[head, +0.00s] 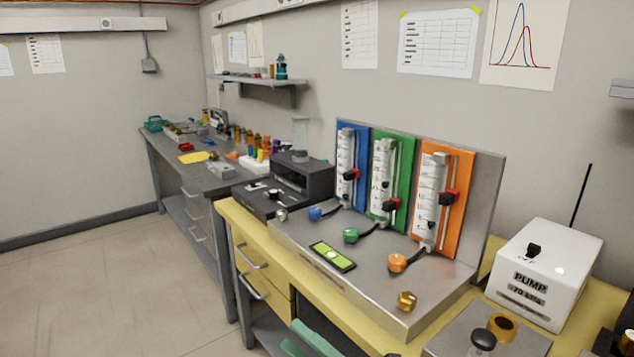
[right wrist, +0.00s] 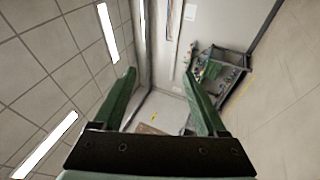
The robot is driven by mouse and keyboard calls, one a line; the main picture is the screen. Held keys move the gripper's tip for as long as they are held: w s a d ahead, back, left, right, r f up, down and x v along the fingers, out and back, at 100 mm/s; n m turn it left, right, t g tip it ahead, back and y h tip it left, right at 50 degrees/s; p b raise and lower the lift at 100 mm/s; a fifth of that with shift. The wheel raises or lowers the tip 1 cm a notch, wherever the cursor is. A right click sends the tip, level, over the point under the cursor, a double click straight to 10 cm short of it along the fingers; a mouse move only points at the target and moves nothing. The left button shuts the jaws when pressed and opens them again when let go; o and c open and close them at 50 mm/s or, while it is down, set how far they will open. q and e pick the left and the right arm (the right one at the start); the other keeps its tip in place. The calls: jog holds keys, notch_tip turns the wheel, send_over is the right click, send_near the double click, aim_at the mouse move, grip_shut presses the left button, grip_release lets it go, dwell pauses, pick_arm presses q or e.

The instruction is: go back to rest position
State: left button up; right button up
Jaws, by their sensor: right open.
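My right gripper (head: 288,332) shows only as its green fingertips at the bottom edge of the head view. It is in front of the yellow bench, near its drawers and lower shelf. In the right wrist view my right gripper (right wrist: 159,74) has its two green fingers wide apart with nothing between them. The wrist view is tilted and shows ceiling, walls, floor and a distant bench. My left gripper is not in view.
The yellow bench (head: 237,212) bears a steel panel (head: 300,240) with blue, green and orange flowmeters. A white pump (head: 547,262) stands at right and a dark instrument (head: 300,183) at left. A grey bench (head: 150,143) lies farther back. Open floor (head: 110,285) is at left.

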jog(key=s+d+f+m+t+h, duration=0.1)
jog(key=s+d+f+m+h, duration=0.1)
jog(key=d+f+m+h, duration=0.55)
jog(key=s+d+f+m+t+h, duration=0.25)
jog(key=f+m+h, duration=0.25)
jog(key=f+m, duration=0.55)
jog(key=s+d+f+m+g+h, duration=0.1)
jog(key=s+d+f+m+g, duration=0.25)
jog(key=s, duration=0.25)
jog(key=s+d+f+m+g+h, duration=0.2)
jog(key=s+f+m+g, duration=0.1)
jog(key=s+f+m, duration=0.25)
pick_arm(q)
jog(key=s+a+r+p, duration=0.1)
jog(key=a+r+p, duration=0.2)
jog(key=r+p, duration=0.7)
jog(key=p, duration=0.3)
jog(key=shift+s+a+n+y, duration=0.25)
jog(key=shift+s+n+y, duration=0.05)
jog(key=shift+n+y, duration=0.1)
pick_arm(e)
jog(key=s+d+r, duration=0.1)
jog(key=d+r, duration=0.1)
jog(key=r, duration=0.2)
jog(key=s+d+r+m, duration=0.1)
jog(key=s+r, duration=0.1)
jog(key=r, duration=0.3)
jog(key=shift+s+d+r+h, duration=0.2)
jog(key=shift+s+d+h, duration=0.1)
jog(key=shift+d+h, duration=0.15)
